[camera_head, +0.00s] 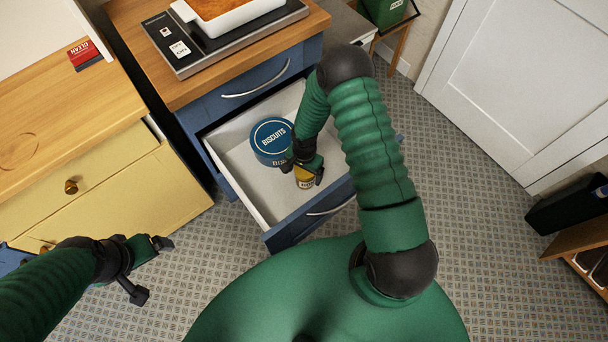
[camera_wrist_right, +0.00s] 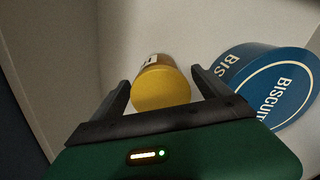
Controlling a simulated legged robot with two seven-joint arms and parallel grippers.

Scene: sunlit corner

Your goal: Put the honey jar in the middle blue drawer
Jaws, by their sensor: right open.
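The honey jar (camera_head: 304,184), with a yellow lid, is inside the pulled-out blue drawer (camera_head: 230,182), near its front. In the right wrist view the jar's yellow lid (camera_wrist_right: 161,88) lies between my right gripper's two fingers, with gaps at the sides. My right gripper (camera_head: 304,171) is open around the jar and hides part of it in the head view. I cannot tell whether the jar touches the drawer floor. My left gripper (camera_head: 152,269) is open and empty, over the floor by the yellow cabinet.
A round blue biscuit tin (camera_head: 271,137) stands in the same drawer, close beside my right gripper. Another blue drawer (camera_head: 254,84) above is shut. A white baking dish (camera_head: 235,18) sits on the hob above. A yellow cabinet (camera_head: 130,190) stands at left.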

